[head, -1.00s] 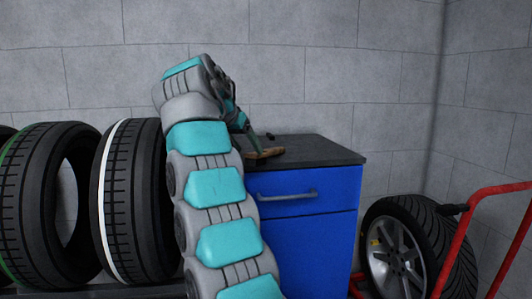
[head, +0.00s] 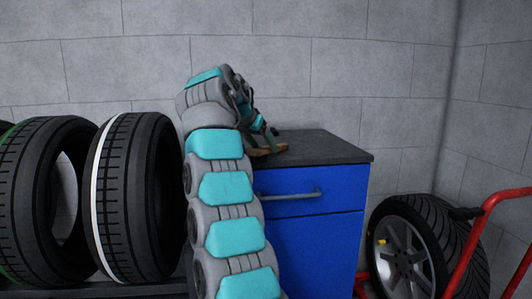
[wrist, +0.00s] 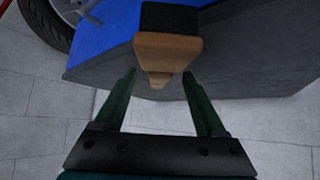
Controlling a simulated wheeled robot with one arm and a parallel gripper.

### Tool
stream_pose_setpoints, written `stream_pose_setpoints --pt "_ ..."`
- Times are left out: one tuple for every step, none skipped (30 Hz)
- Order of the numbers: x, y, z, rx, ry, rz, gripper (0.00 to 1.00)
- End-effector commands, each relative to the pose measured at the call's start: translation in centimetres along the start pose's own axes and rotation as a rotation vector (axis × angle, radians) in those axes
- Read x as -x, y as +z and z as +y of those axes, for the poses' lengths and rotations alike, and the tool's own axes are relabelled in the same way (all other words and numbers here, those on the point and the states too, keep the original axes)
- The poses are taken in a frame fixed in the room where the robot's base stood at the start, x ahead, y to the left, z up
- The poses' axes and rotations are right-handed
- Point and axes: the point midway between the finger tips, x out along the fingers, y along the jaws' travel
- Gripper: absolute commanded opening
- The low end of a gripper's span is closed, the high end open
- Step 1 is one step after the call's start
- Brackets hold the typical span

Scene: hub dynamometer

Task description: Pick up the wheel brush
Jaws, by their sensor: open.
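The wheel brush (wrist: 168,48), with a tan wooden handle and a black head, lies on the dark top of the blue cabinet in the wrist view. Its handle end points toward my gripper (wrist: 160,74). My gripper is open, with one green finger on each side of the handle's tip, and a gap shows on both sides. In the head view the tan part of the brush (head: 262,151) shows on the cabinet top beside my gripper (head: 272,140), and my arm hides some of it.
The blue cabinet (head: 315,238) has a drawer with a grey handle. Tyres (head: 130,200) stand on a rack at left. A wheel (head: 405,245) leans at right by a red hand truck (head: 478,228). A block wall stands behind.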

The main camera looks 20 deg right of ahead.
Motion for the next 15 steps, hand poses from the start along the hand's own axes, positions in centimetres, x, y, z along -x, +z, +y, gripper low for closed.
stream_pose_setpoints --pt "-0.8 0.0 -0.1 0.002 0.001 -0.003 0.72" --pt "-1.3 0.1 -0.1 0.002 0.001 -0.004 0.72" --pt "-1.8 0.1 -0.1 0.002 0.002 -0.004 0.72" --pt "-2.1 0.1 0.0 0.002 0.002 -0.004 0.72" --pt "-2.3 0.1 0.0 0.002 0.001 -0.003 0.72" --pt "-2.5 0.1 -0.1 0.002 0.001 -0.002 0.72" --pt "-2.5 0.0 -0.1 0.002 0.0 -0.001 0.72" --pt "-2.5 0.0 -0.1 0.002 0.0 0.0 0.72" --pt "-2.5 0.0 -0.1 0.002 0.0 0.0 0.72" --pt "-2.5 0.0 -0.1 0.002 0.0 0.0 0.72" --pt "-2.5 0.0 -0.1 0.001 0.0 0.0 0.72" --pt "-2.5 0.0 -0.1 0.001 0.0 0.0 0.71" --pt "-2.5 0.0 -0.1 0.001 0.0 0.0 0.68" --pt "-2.5 0.0 -0.1 0.001 0.0 -0.001 0.65" --pt "-2.5 0.0 -0.1 0.001 0.0 0.0 0.6"
